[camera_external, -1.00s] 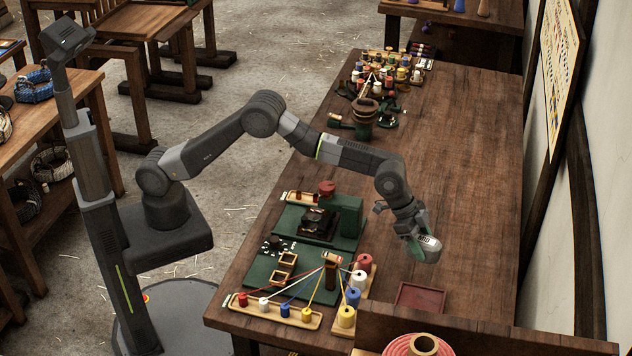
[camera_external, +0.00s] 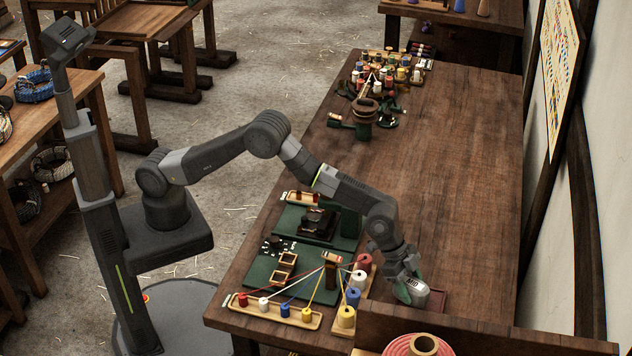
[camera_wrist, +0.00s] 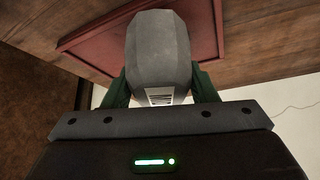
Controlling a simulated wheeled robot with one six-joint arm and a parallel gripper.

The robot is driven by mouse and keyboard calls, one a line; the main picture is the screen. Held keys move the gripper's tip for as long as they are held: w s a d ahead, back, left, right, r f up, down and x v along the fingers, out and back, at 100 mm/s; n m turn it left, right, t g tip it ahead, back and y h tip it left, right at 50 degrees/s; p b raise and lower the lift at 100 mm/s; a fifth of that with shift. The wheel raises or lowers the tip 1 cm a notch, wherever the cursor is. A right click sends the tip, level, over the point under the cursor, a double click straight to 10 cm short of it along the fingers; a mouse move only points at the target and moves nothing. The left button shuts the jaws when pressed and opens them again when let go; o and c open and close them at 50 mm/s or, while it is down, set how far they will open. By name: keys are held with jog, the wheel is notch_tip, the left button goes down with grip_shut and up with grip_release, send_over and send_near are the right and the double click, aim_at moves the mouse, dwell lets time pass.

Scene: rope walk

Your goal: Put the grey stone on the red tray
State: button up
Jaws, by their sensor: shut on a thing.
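The grey stone (camera_external: 416,287) is rounded, with a pale marked face. My gripper (camera_external: 408,290) is shut on it, with green fingers on either side. In the wrist view the stone (camera_wrist: 158,48) fills the middle between the green fingers, in front of the red tray (camera_wrist: 85,42). In the external view the tray (camera_external: 437,298) is mostly hidden behind the stone and gripper; its right part shows. The stone is at or just above the tray; I cannot tell whether they touch.
A rack of coloured spools (camera_external: 353,297) stands close to the left of my gripper. A wooden board (camera_external: 480,335) rises at the near table edge, with a red reel (camera_external: 418,347) before it. The table's right side (camera_external: 465,200) is clear.

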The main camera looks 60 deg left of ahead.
jog(key=shift+f, duration=0.35)
jog(key=shift+f+b, duration=0.35)
jog(key=o, duration=1.4)
jog(key=shift+r+p, duration=0.4)
jog(key=b+v, duration=0.1)
jog(key=v, duration=1.1)
jog(key=shift+f+b, duration=0.1)
jog(key=shift+b, duration=0.25)
